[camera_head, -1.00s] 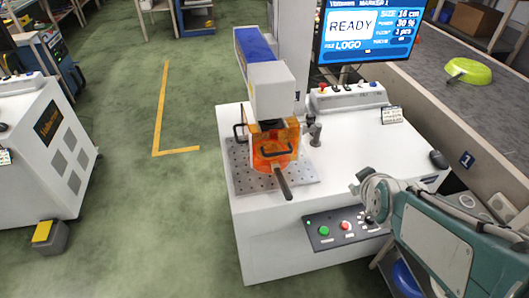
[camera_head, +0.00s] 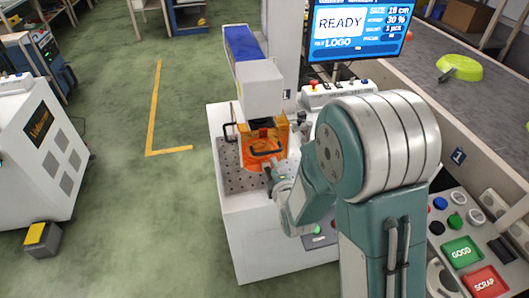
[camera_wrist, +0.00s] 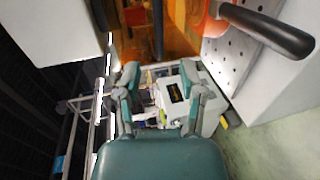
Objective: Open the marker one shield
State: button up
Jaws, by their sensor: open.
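The marker's shield is a clear orange cover (camera_head: 250,163) under the white marking head, on the front of marker one. It is down over the perforated plate, with a black loop handle on its front. Orange shield surface fills the top of the wrist view (camera_wrist: 178,42). A dark bar (camera_wrist: 158,35), likely the shield handle, stands beyond the fingertips. My gripper (camera_wrist: 158,78) is open and empty, close in front of the shield; contact is not visible. In the head view my arm partly hides the gripper.
The white machine bench (camera_head: 240,215) carries the perforated plate (camera_head: 232,180). The screen (camera_head: 358,27) reads READY.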

aim_at(267, 153)
jog(key=x, duration=0.9)
grip_shut()
